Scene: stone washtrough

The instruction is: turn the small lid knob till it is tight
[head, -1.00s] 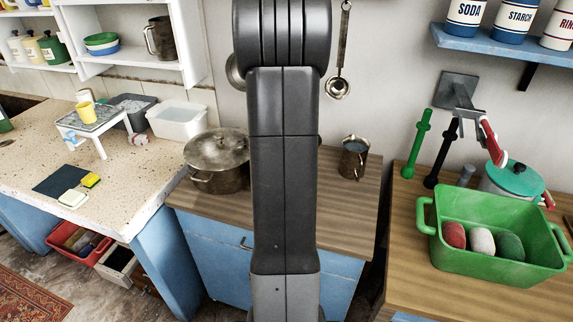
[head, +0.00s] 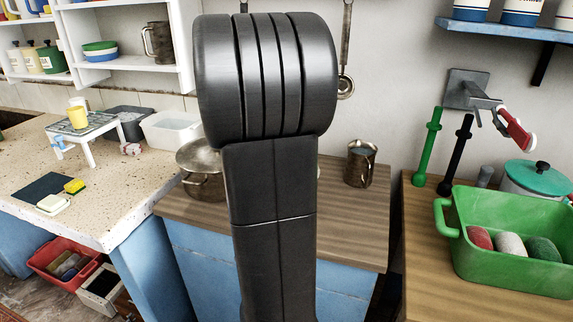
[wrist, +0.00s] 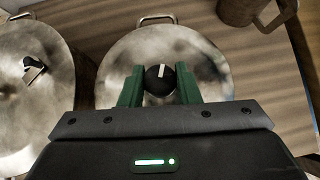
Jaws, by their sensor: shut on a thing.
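The small lid (wrist: 205,60) is a round, dull metal disc in the middle of the wrist view. Its small black knob (wrist: 160,78) carries a white mark that points almost straight up in the picture. My gripper (wrist: 160,86) has green fingers, one on each side of the knob, and is shut on it. A larger metal lid (wrist: 25,110) with a dark knob (wrist: 34,70) lies to the left. In the head view my arm hides the small lid, the knob and my gripper. The larger pot (head: 200,185) shows partly, left of my arm.
A green basin (head: 510,270) with balls is further right. A white tub (head: 172,130) stands behind left.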

